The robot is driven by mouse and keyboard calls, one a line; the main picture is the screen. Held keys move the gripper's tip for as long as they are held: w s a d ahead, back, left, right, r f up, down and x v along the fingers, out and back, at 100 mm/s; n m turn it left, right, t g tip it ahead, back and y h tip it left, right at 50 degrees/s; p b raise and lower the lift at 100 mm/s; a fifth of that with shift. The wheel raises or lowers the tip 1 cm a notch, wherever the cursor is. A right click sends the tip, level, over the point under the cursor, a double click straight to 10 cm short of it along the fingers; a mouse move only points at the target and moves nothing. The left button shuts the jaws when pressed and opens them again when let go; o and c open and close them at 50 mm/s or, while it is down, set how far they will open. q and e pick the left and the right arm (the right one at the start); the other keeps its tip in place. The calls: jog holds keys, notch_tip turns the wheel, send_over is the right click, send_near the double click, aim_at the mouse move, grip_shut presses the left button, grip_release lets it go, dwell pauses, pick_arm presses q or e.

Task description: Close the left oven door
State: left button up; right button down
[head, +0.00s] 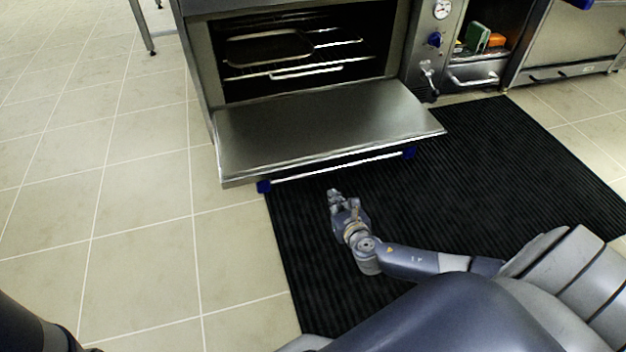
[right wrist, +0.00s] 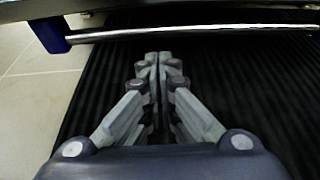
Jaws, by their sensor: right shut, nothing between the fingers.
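The left oven door (head: 320,122) is folded down, open, in front of the oven cavity (head: 300,50). Its handle bar (head: 340,167) with blue end mounts runs along the door's outer edge. My right gripper (head: 333,193) is shut and empty, just in front of and below the handle, apart from it in the head view. In the right wrist view the gripper (right wrist: 158,62) points toward the handle bar (right wrist: 200,31), which crosses the top of the picture; the fingers are together with nothing between them. My left gripper is not in view.
A tray (head: 268,46) sits on racks inside the oven. A black ribbed mat (head: 480,190) covers the floor ahead. A control panel with a gauge (head: 441,8) and a shelf with green and orange items (head: 478,36) are to the right. Tiled floor (head: 140,220) is clear on the left.

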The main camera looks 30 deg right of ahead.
aim_at(320, 172)
jog(key=b+x, duration=0.3)
jog(key=x, duration=0.1)
jog(key=b+x, duration=0.3)
jog(key=x, duration=0.2)
jog(key=shift+f, duration=0.25)
notch_tip(320, 172, up, 4)
jog(key=shift+a+f+b, duration=0.1)
jog(key=shift+b, duration=0.2)
jog(key=shift+r, duration=0.35)
jog(key=shift+r, duration=0.1)
